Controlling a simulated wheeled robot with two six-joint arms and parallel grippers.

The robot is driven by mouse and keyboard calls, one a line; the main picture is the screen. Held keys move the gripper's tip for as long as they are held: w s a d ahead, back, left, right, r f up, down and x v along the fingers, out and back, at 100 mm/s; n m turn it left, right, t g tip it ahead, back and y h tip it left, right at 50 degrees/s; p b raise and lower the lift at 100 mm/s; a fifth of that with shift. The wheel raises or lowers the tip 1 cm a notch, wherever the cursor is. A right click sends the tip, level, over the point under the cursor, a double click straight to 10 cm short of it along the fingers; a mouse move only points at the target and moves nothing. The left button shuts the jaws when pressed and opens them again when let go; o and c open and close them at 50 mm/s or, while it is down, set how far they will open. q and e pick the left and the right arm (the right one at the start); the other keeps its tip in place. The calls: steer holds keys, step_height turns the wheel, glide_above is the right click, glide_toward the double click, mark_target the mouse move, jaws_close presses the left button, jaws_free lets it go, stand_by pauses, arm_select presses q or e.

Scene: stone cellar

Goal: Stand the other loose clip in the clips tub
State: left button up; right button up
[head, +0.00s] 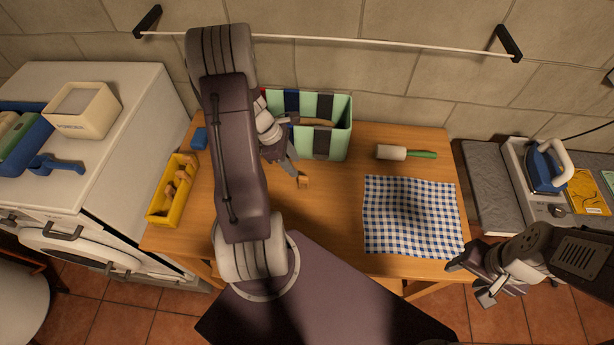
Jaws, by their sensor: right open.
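The yellow clips tub (155,207) stands on the left end of the wooden table, with several wooden clips in it. A small wooden clip (303,182) shows right at the fingertips of my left gripper (295,175), in front of the striped bin. My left gripper points down toward the table, partly hidden by its own arm. I cannot tell whether its fingers are closed on the clip or only beside it. My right gripper (470,279) is open and empty, off the table's front right corner.
A green and dark striped bin (340,128) stands at the table's back. A green-handled brush (420,154) and a blue checked cloth (410,215) lie to the right. A small blue block (199,138) lies behind the tub. A rail (380,43) spans the wall.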

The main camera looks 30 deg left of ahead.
mark_target(303, 177)
arm_select(q)
steer(key=x, duration=0.3)
steer(key=shift+d, duration=0.15)
steer(key=shift+w+d+f, duration=0.1)
steer(key=shift+w+f, duration=0.15)
steer(key=shift+f, duration=0.1)
steer(key=x, duration=0.4)
steer(key=shift+s+f, duration=0.15)
steer(key=shift+f, duration=0.4)
jaws_close()
